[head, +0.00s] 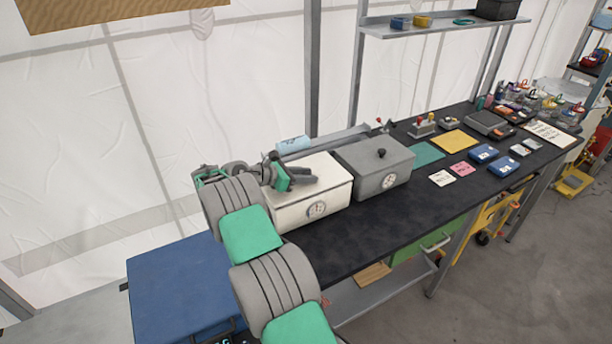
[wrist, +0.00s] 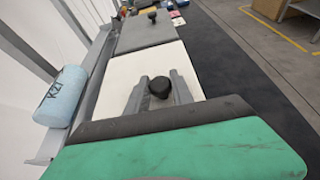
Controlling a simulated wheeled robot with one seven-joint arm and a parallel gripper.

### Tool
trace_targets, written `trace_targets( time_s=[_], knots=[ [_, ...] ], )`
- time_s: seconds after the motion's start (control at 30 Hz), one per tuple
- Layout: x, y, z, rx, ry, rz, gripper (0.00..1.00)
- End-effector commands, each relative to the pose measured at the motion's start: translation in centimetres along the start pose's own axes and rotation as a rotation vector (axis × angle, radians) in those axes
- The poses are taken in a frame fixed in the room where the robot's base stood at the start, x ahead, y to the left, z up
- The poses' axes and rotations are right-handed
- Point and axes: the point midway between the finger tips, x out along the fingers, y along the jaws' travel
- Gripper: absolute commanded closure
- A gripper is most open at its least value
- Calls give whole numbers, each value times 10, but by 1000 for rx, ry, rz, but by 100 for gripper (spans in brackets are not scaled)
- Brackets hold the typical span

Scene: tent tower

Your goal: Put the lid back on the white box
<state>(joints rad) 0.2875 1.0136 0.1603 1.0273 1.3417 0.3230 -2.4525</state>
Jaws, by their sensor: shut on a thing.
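The white box (head: 290,216) stands on the dark workbench, with a round dial on its front. Its flat white lid (head: 325,167) lies over its top; whether it is fully seated or slightly raised I cannot tell. In the wrist view the white lid (wrist: 122,82) fills the middle, with a black knob (wrist: 160,87) on it. My gripper (head: 304,181) reaches in from the left over the lid. In the wrist view its two grey fingers (wrist: 160,92) stand on either side of the black knob, shut on it. The knob is hidden behind the fingers in the head view.
A grey box (head: 368,182) with its own black-knobbed lid stands close on the right. A pale blue roll (head: 293,145) lies behind the white box. Several tools and cards lie farther right. A blue case (head: 175,285) stands at the left. The bench front is clear.

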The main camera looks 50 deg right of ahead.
Motion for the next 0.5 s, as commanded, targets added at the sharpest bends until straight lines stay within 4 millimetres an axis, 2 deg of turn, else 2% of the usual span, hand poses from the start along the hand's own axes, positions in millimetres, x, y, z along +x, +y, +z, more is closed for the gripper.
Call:
trace_targets(
  time_s=[0.5],
  knots=[
    [2,0,-6,1,-1,1,100]
  ],
)
